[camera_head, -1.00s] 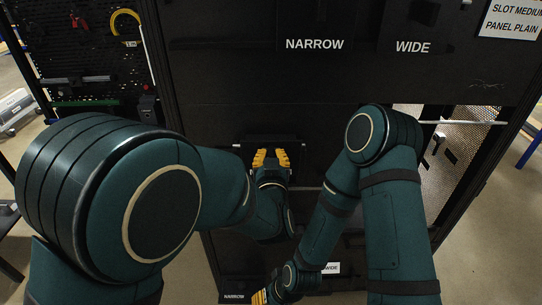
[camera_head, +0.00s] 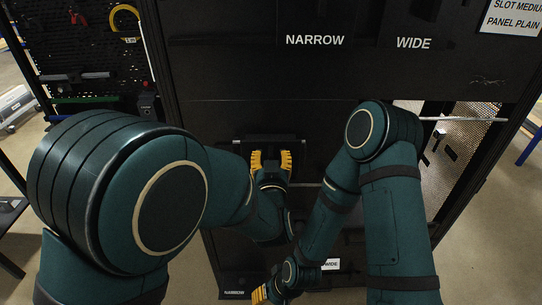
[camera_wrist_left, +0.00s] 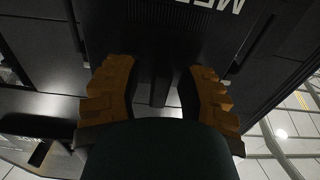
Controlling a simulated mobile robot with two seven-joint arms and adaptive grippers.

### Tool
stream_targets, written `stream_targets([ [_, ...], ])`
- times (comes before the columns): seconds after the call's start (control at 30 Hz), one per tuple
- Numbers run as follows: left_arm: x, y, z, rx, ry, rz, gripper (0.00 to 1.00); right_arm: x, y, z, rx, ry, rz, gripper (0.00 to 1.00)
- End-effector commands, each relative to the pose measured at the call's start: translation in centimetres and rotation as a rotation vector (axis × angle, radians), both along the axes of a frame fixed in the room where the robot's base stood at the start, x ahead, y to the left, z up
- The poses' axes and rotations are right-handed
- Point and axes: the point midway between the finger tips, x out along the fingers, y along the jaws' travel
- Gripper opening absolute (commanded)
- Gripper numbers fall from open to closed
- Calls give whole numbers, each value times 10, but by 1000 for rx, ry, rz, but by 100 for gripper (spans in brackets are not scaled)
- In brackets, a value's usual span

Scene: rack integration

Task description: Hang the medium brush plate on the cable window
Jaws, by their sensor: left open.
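My left gripper (camera_head: 271,160) is open in front of the dark rack, and its yellow fingers are spread. In the left wrist view the fingers (camera_wrist_left: 160,85) stand on either side of a narrow dark upright piece. Beyond them is a black panel (camera_wrist_left: 160,22) with partly cut-off upside-down white letters that look like "ME"; it may be the medium brush plate. In the head view a dark, slightly raised strip (camera_head: 240,146) shows behind the left fingers. The cable window cannot be made out clearly. My right gripper (camera_head: 260,295) is low at the bottom, partly hidden.
The rack front (camera_head: 240,75) carries "NARROW" (camera_head: 315,40) and "WIDE" (camera_head: 416,43) labels. A perforated tool panel (camera_head: 85,45) stands at the left. A light rod (camera_head: 460,119) crosses the open side at right. A small "WIDE" label (camera_head: 330,264) is low, near my right forearm.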

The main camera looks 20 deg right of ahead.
Motion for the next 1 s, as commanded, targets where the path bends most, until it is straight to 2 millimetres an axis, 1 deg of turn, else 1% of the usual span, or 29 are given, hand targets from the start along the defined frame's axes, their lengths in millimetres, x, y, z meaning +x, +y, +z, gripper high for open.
stream_targets([
  [0.17,-28,8,0,1,1,-3,39,0,0,0,0,0,0,47],
  [0.4,-75,21,-2,0,1,-3,39,0,0,0,0,0,0,47],
  [0.5,-90,25,-2,-1,0,-3,39,0,0,0,0,0,0,47],
  [0.6,-101,28,-3,0,0,-3,39,0,0,0,0,0,0,47],
  [0.73,-108,31,-3,-1,-2,-1,39,0,0,0,0,0,0,47],
  [0.87,-109,32,-3,0,0,0,39,0,0,0,0,0,0,47],
  [0.93,-106,34,-8,2,15,2,39,0,0,0,0,0,0,47],
  [1.0,-99,41,-20,9,57,5,39,0,0,0,0,0,0,47],
])
